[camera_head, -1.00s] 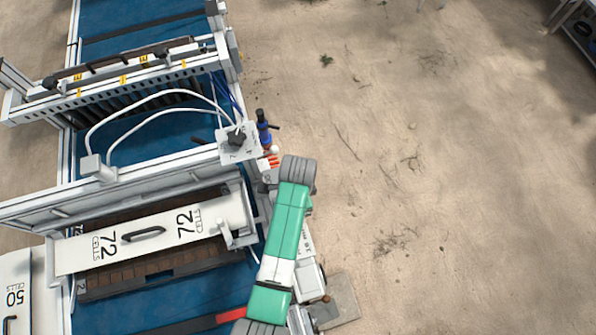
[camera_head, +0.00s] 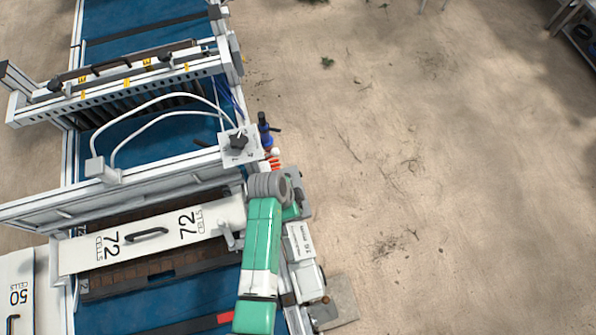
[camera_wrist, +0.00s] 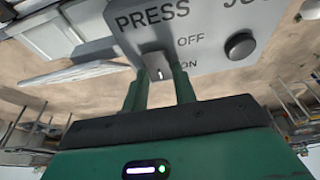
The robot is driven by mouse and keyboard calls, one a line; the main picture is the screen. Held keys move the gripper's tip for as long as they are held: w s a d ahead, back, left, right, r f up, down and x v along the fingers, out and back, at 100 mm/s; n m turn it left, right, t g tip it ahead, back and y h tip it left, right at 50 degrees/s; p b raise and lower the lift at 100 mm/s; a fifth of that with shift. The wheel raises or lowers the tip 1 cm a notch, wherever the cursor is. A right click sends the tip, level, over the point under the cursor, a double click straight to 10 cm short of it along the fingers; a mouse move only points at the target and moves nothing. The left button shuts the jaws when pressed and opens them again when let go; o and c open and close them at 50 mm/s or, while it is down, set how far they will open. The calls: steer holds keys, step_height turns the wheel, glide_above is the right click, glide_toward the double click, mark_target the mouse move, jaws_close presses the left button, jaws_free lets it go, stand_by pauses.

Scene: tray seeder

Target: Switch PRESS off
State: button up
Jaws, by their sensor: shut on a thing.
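The PRESS switch is a grey panel (camera_wrist: 205,22) with PRESS, OFF and ON lettering, seen close up in the wrist view. Its small metal lever (camera_wrist: 155,63) hangs below the word PRESS, with its lower end about level with ON. My gripper (camera_wrist: 160,76) has its two green fingers at either side of this lever and is shut on it. In the head view my green and white arm reaches to the machine's right side. My fingers and the lever are hidden there.
A round dark button (camera_wrist: 240,46) sits right of the lever, under partly cut-off lettering. The seeder has a white 72-cells plate (camera_head: 205,222), a blue bed (camera_head: 150,148) and a knob box (camera_head: 240,147) near my wrist. Open sandy floor (camera_head: 420,170) lies to the right.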

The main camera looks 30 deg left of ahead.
steer(key=shift+o, duration=0.2)
steer(key=shift+s+a+t+h, duration=0.15)
steer(key=shift+t+h, duration=0.25)
steer(key=shift+h, duration=0.1)
steer(key=shift+c, duration=0.2)
steer(key=o, duration=1)
steer(key=v, duration=0.7)
steer(key=shift+r, duration=0.35)
steer(key=shift+s+a, duration=0.1)
